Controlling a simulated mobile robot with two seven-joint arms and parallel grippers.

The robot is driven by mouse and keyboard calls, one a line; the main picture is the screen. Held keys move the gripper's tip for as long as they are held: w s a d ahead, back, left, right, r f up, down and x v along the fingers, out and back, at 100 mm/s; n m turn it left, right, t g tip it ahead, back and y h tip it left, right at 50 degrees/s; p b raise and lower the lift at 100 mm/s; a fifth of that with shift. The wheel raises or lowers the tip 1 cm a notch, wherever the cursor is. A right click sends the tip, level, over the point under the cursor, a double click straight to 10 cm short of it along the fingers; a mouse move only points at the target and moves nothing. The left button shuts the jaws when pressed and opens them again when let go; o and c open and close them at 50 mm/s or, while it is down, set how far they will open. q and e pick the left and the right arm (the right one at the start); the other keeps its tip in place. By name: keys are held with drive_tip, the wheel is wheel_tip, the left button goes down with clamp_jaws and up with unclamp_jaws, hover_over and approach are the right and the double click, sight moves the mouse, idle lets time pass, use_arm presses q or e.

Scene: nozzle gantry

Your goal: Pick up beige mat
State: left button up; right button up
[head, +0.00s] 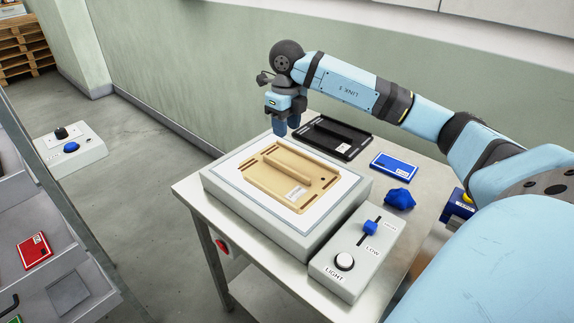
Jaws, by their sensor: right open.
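The beige mat (266,184) is a flat tan plate with a raised bar across it, a white label, small slots and a dark hole. It lies flat on the white top of a grey light box (331,212) on the table. My right gripper (287,129) points down with blue fingers, open and with nothing seen between them. It is above and behind the mat's far edge, apart from it. My left gripper is not in view.
Behind the mat lies a black tray (331,141). To the right are a blue card (394,166), a blue knob-like lump (399,199) and a control box (352,266) with a slider and button. Shelves with a red card (34,250) stand at left.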

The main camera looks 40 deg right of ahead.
sight(286, 167)
wheel_tip(286, 167, down, 14)
drive_tip(key=shift+d+r, duration=0.1)
drive_tip(key=shift+r, duration=0.25)
clamp_jaws()
